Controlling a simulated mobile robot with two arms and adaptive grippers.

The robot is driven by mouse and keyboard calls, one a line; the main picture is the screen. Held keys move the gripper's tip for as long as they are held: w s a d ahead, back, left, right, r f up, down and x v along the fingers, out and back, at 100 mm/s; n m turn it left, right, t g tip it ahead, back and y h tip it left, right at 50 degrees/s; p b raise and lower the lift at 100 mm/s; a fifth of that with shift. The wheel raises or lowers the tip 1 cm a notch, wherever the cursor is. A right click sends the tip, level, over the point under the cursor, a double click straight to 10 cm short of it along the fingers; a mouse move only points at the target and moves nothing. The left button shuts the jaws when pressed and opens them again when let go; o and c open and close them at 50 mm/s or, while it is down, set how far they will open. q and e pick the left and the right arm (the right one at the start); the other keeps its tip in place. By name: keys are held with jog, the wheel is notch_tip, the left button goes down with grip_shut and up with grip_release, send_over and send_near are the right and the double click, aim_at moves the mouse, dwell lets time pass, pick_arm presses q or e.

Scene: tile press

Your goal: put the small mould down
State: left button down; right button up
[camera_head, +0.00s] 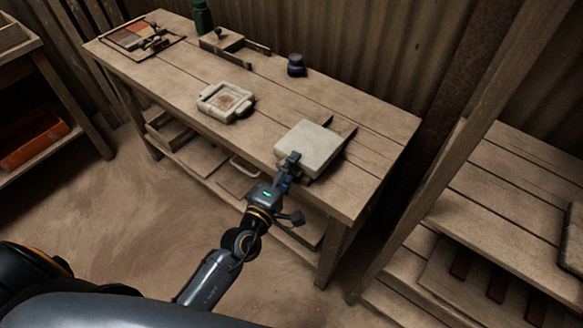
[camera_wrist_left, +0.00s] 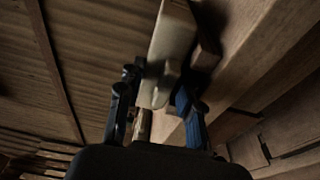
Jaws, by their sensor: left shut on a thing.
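A pale, square, flat mould (camera_head: 309,146) is over the front right part of the workbench (camera_head: 385,150). My left gripper (camera_head: 289,167) is shut on its near edge, at the front of the bench. In the left wrist view a pale tab of the mould (camera_wrist_left: 172,35) is between the two dark fingers (camera_wrist_left: 156,92). Wooden strips (camera_head: 341,134) show just beyond the mould's right side. I cannot tell whether its underside touches the bench or the strips. My right gripper is not in view.
A pale framed mould (camera_head: 226,101) with a reddish inside lies to the left on the bench. Bare bench lies between the two moulds.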

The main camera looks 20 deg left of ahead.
pick_arm(q)
jog(key=shift+r, duration=0.2)
jog(key=shift+f, duration=0.2)
jog(key=c, duration=1.2)
grip_release()
jog(key=shift+f, duration=0.15)
jog(key=shift+o, duration=0.2)
jog(key=shift+r, duration=0.25)
jog(key=s+a+b, duration=0.2)
jog(key=s, duration=1)
jog(key=shift+f, duration=0.15)
